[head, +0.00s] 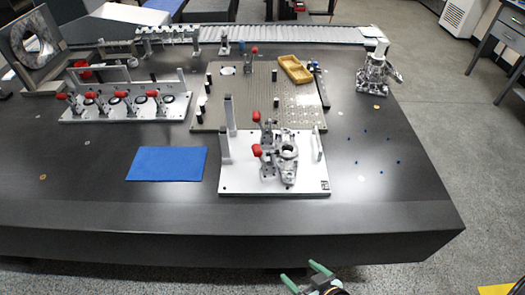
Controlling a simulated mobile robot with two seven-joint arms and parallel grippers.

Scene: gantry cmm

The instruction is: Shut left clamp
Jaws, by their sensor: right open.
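A white fixture plate (235,182) lies near the front edge of the dark table and carries a grey metal part (288,165). Two toggle clamps with red grips stand at this part: one grip (256,116) is at the rear, the other grip (257,151) is lower, at the part's left. Which one is the left clamp, and whether either is shut, I cannot tell. My right gripper (298,270) has green fingers spread apart with nothing between them. It is below the table's front edge in the picture, apart from the fixture. My left gripper is out of view.
A blue mat (167,164) lies left of the fixture. Another white fixture (120,116) with several red-grip clamps stands at the left. Behind are a perforated plate (222,112) and a yellow tray (296,70). A metal device (374,76) stands at right. The front right table is mostly clear.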

